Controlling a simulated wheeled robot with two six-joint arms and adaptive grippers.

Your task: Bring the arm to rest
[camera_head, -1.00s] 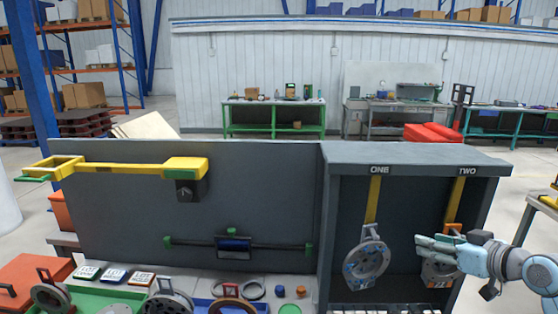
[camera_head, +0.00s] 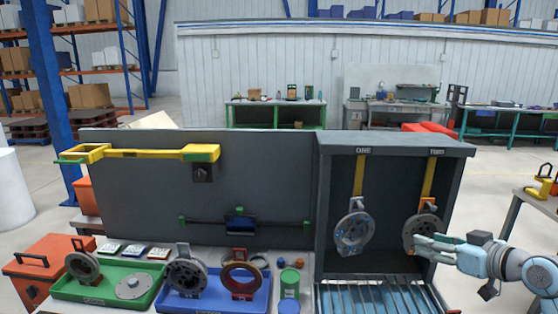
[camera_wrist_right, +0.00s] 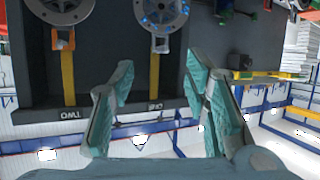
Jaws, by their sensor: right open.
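My right gripper (camera_head: 417,245) is in front of the bay marked TWO at the right of the head view. Its fingers overlap the lower part of the grey disc (camera_head: 424,224) hanging there; I cannot tell whether they touch. In the wrist view my right gripper (camera_wrist_right: 158,72) has its fingers spread apart with nothing between them. The disc under ONE (camera_head: 355,232) hangs from a yellow strap (camera_head: 359,175) and also shows in the wrist view (camera_wrist_right: 161,12). My left gripper is not in view.
The dark cabinet (camera_head: 395,147) encloses both hanging discs. A slatted floor (camera_head: 370,297) lies below them. A green tray (camera_head: 70,291) and a blue tray (camera_head: 255,300) with ring parts stand to the left. A yellow arm (camera_head: 150,153) sticks out along the back panel.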

